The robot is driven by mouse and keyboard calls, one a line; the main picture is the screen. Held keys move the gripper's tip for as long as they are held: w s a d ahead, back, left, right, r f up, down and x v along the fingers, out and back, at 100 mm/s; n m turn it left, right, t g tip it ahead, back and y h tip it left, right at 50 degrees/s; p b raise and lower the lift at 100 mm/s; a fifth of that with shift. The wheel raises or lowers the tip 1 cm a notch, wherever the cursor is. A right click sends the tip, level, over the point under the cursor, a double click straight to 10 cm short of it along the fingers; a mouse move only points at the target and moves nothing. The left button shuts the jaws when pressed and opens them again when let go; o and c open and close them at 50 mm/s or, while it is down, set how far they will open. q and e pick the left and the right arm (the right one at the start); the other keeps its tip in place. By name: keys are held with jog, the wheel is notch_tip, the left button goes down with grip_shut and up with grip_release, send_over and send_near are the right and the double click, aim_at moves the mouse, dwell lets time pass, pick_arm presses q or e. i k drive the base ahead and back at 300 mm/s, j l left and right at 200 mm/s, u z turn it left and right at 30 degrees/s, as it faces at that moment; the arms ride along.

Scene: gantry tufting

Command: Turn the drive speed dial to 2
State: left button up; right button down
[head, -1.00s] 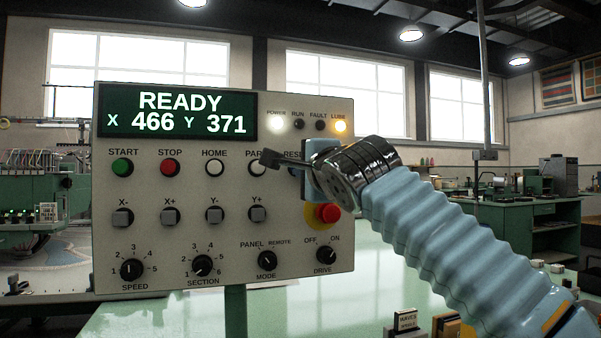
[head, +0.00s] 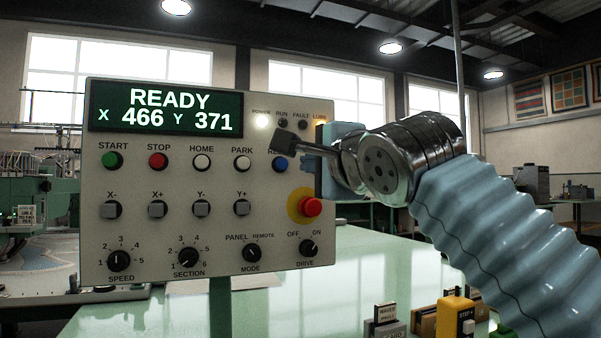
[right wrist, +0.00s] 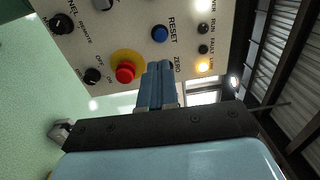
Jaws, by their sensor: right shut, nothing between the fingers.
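The speed dial (head: 120,261) is a black knob at the lower left of the control panel (head: 200,225), with marks 1 to 5 around it. Its pointer is too small to read surely. My right gripper (head: 330,150) is at the panel's upper right edge in the head view, far to the right of and above the dial. The speed dial is not in that view. My left gripper is not in view.
The section dial (head: 189,257), mode switch (head: 251,253) and drive switch (head: 308,248) share the dial's row. Push buttons fill the rows above. The display (head: 165,107) reads READY. Small labelled items, including a yellow block (head: 455,316), stand on the green table at lower right.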

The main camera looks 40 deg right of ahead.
aim_at(118, 261)
jog(key=k+j, duration=0.15)
jog(key=k, duration=0.35)
jog(key=k+j, duration=0.2)
jog(key=k, duration=0.25)
jog(key=k+j, duration=0.15)
jog(key=k, duration=0.35)
